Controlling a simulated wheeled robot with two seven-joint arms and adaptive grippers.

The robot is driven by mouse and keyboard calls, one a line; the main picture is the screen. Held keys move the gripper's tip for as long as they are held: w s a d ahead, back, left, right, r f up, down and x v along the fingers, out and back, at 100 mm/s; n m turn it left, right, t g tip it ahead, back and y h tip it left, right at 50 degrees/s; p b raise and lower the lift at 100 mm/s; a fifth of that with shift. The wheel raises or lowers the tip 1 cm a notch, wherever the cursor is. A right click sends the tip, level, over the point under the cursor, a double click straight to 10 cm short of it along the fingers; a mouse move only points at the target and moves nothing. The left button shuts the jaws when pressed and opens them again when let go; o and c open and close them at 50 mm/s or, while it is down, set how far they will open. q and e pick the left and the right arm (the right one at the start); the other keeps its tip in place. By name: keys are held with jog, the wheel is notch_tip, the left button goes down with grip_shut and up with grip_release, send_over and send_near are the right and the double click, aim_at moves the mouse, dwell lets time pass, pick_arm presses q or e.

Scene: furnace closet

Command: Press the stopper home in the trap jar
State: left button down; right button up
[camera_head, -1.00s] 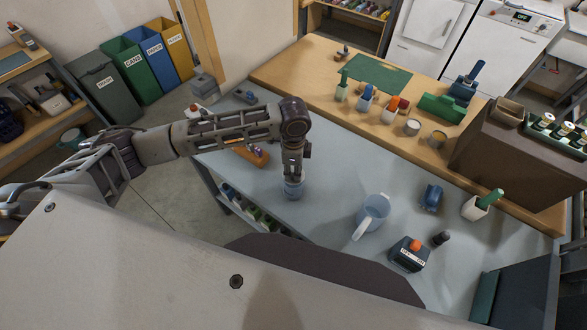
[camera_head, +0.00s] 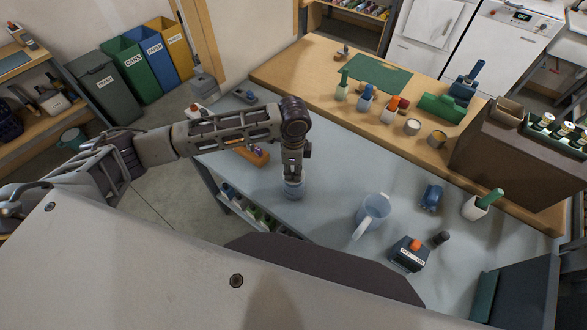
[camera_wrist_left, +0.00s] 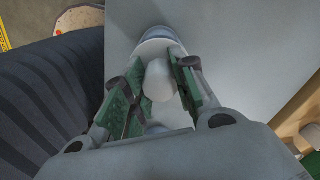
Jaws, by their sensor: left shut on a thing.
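The trap jar (camera_head: 293,190) is a small pale blue-grey jar standing upright on the grey bench top, near its left front edge. My left gripper (camera_head: 292,177) points down right over the jar. In the left wrist view the gripper's green-padded fingers (camera_wrist_left: 158,88) are shut on a pale rounded stopper (camera_wrist_left: 159,78). The rim of the jar (camera_wrist_left: 162,36) shows just beyond the stopper. The fingers hide much of the stopper, and I cannot tell how deep it sits in the jar. My right gripper is not in view.
A dark box with an orange top (camera_head: 409,254) and a blue object (camera_head: 432,197) are farther right. An orange-brown block (camera_head: 252,154) lies behind the jar to the left. The bench between jar and mug is clear.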

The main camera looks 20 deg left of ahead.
pick_arm(q)
jog(key=shift+f+b, duration=0.3)
jog(key=shift+f, duration=0.85)
dwell(0.5)
jog(key=c, duration=1.1)
grip_release()
jog(key=shift+r+p, duration=0.3)
jog(key=shift+r, duration=3.7)
jog(key=shift+s+f, duration=0.1)
